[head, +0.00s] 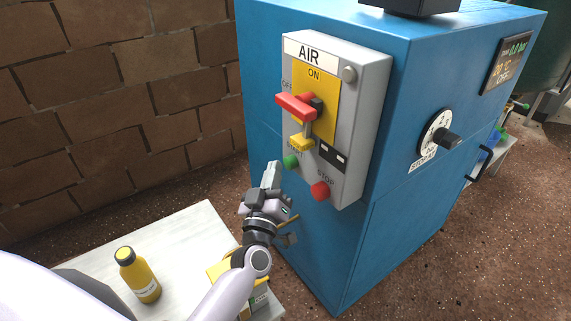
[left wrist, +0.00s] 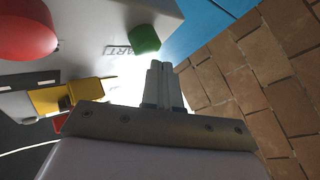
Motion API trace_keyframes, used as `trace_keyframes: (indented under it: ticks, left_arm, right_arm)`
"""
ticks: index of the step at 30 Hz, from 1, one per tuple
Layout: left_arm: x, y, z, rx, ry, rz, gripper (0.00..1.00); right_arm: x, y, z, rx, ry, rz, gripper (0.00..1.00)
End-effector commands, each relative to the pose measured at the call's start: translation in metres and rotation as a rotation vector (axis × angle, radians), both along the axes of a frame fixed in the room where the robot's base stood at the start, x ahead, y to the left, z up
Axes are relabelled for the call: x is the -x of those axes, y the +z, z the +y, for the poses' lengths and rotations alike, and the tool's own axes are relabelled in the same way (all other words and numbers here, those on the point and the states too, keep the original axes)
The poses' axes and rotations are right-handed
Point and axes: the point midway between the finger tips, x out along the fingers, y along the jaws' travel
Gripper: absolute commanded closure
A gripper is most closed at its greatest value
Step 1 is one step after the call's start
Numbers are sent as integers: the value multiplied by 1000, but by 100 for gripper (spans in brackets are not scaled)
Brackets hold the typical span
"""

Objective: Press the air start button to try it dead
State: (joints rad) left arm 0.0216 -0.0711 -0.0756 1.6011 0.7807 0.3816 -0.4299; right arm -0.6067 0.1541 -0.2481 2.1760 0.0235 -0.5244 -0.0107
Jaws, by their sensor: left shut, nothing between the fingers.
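The grey AIR panel (head: 354,119) is on the blue cabinet. Its green start button (head: 291,161) is low on the left, under the START label; the button also shows in the left wrist view (left wrist: 144,39). The red stop button (head: 320,190) is lower right. The red switch handle (head: 296,106) points left, toward OFF, with a yellow padlock-like piece (head: 301,143) hanging below it. My left gripper (head: 272,170) is shut and empty, its fingertips just left of the green button. The left wrist view shows a small gap between them. My right gripper is out of view.
A pale table (head: 190,245) at lower left bears a yellow bottle (head: 139,275) and a yellow item partly behind my arm. A dial (head: 437,134) and a display (head: 506,62) are on the cabinet's right face. A brick wall (head: 120,90) stands at left.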

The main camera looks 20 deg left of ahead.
Motion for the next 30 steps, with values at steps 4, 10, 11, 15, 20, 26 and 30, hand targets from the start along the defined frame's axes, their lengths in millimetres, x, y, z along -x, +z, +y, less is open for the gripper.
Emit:
trace_keyframes:
  ticks: [4,10,11,15,20,26,30]
  left_arm:
    - [0,-1,-5,12,-4,2,100]
    - [-2,-1,-6,13,-4,2,100]
    - [-2,-1,-6,13,-4,2,100]
    - [-4,0,-7,13,-4,-1,100]
    - [-6,1,-8,13,-3,-1,100]
    - [-7,-2,-9,12,-4,4,100]
    - [-8,-2,-10,12,-4,6,100]
  right_arm:
    - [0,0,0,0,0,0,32]
    - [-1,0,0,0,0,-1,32]
    - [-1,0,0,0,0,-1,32]
    - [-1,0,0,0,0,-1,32]
    - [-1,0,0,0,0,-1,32]
    - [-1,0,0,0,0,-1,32]
    - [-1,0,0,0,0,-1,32]
